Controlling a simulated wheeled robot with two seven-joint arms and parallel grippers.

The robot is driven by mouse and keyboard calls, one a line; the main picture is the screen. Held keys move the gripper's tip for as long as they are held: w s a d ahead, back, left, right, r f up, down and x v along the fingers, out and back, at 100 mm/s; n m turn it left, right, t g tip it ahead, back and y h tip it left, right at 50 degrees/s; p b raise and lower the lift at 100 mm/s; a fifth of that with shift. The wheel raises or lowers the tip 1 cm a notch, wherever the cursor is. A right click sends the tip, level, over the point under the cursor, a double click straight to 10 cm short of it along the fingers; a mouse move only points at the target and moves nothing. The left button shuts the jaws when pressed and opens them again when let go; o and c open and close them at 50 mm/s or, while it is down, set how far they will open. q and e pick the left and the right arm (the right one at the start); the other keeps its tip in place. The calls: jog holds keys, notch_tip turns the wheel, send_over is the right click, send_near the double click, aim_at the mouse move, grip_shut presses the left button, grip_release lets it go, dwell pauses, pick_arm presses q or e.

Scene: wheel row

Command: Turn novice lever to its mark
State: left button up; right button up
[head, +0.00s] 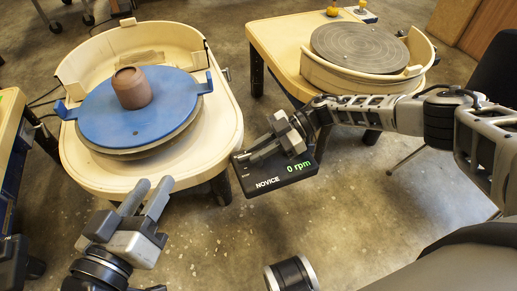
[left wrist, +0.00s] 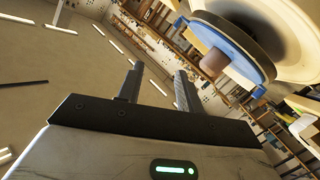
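The novice control box (head: 277,180) is black, with a "NOVICE" label and a green "0 rpm" readout, beside the near wheel's table. My right gripper (head: 252,154) is over the back left of the box, fingers pointing left. I cannot make out the lever or its mark; the gripper covers that part. Whether its fingers are closed on anything is unclear. My left gripper (head: 154,184) is open and empty in front of the near wheel's table. Its two spread fingers (left wrist: 158,88) show in the left wrist view with nothing between them.
The near wheel carries a blue bat (head: 165,112) with a brown clay lump (head: 131,87) on it, inside a cream splash pan (head: 82,70). A second wheel (head: 360,47) with a bare grey disc stands at the back right. Concrete floor (head: 235,235) is open in front.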

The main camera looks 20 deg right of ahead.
jog(key=o, duration=0.4)
jog(key=shift+c, duration=0.2)
jog(key=p+v, duration=0.1)
jog(key=v, duration=1.4)
pick_arm(q)
jog(key=shift+s+a+f+m, duration=0.1)
jog(key=shift+a+f+m, duration=0.05)
jog(key=shift+f+m, duration=0.2)
pick_arm(e)
jog(key=shift+d+r, duration=0.2)
jog(key=shift+d, duration=0.3)
pick_arm(q)
jog(key=shift+r, duration=0.15)
